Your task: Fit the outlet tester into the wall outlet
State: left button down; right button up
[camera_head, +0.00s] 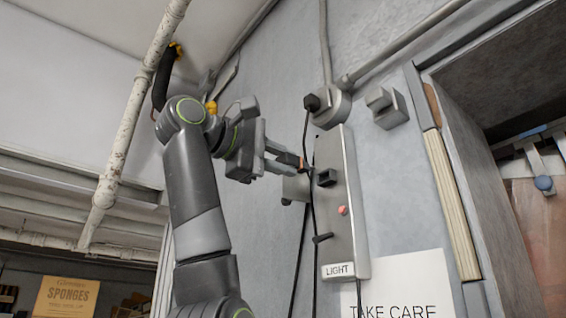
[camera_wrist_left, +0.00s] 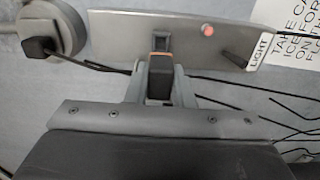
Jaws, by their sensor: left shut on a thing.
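My left gripper (camera_head: 285,158) is shut on the outlet tester (camera_head: 291,160), a small black block with an orange end. In the left wrist view, the tester (camera_wrist_left: 160,76) sits between the two grey fingers (camera_wrist_left: 161,82), its orange end towards the wall panel. A black socket (camera_head: 326,177), which looks like the wall outlet, sits on the long grey panel (camera_head: 341,218). It also shows in the left wrist view (camera_wrist_left: 160,38), just beyond the tester. The tester appears close to the socket but apart from it; the exact gap is unclear. My right gripper is out of view.
The panel carries a red light (camera_head: 343,211), a black lever (camera_head: 322,238) and a LIGHT label (camera_head: 338,270). Black cables (camera_head: 306,235) hang beside it. A round grey box with a black plug (camera_head: 312,102) is above. A pipe (camera_head: 130,125) runs behind my left arm.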

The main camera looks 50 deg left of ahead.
aim_at(299, 168)
pick_arm(q)
jog(key=shift+w+a, duration=0.15)
jog(key=shift+w, duration=0.25)
jog(key=shift+w+d, duration=0.25)
jog(key=shift+w, duration=1.5)
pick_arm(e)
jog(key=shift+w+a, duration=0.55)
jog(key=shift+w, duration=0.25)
pick_arm(q)
jog(key=shift+s, duration=0.15)
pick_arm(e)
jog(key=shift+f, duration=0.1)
pick_arm(q)
jog(key=shift+b, duration=0.3)
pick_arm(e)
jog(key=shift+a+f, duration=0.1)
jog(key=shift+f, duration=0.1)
